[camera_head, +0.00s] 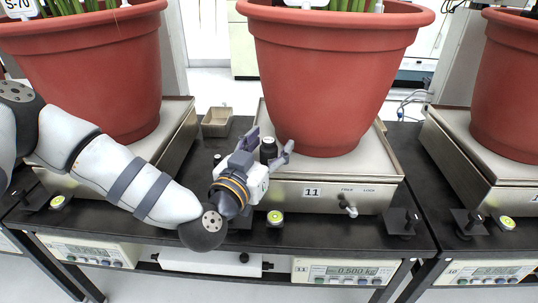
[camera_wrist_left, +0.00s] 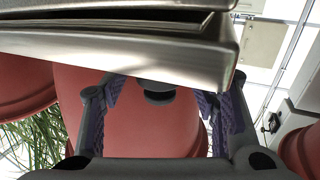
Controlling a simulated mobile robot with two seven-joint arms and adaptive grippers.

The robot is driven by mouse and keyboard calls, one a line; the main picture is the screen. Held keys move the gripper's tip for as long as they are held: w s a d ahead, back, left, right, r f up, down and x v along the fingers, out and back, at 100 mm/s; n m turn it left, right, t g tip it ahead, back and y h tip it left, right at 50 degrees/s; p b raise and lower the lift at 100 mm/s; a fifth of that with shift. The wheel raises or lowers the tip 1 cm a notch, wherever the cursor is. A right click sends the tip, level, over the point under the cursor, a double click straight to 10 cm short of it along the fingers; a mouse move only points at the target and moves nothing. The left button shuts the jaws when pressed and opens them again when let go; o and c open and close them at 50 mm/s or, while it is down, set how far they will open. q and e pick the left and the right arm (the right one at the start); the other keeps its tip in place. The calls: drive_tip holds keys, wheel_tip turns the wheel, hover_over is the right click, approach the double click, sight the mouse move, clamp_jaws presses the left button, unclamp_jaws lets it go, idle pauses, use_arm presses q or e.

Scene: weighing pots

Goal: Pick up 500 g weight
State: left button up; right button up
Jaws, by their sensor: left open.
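The 500 g weight, a small black cylinder with a knob on top (camera_head: 268,152), stands upright at the front left corner of the weighing plate of scale 11 (camera_head: 318,196). My left gripper (camera_head: 270,143) is open, with one finger on each side of the weight. In the left wrist view the dark weight (camera_wrist_left: 158,91) shows between the spread fingers (camera_wrist_left: 158,98), partly hidden by the metal scale (camera_wrist_left: 120,45). I cannot tell whether a finger touches it. My right gripper is not in view.
A big red pot (camera_head: 325,80) stands on the plate close behind the weight. Another red pot (camera_head: 90,75) stands on the left scale, another at right. A small tray (camera_head: 216,122) lies between the scales. The display below scale 11 (camera_head: 352,270) reads 0.500 kg.

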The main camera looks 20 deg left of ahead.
use_arm(q)
clamp_jaws()
drive_tip(key=shift+r, duration=0.1)
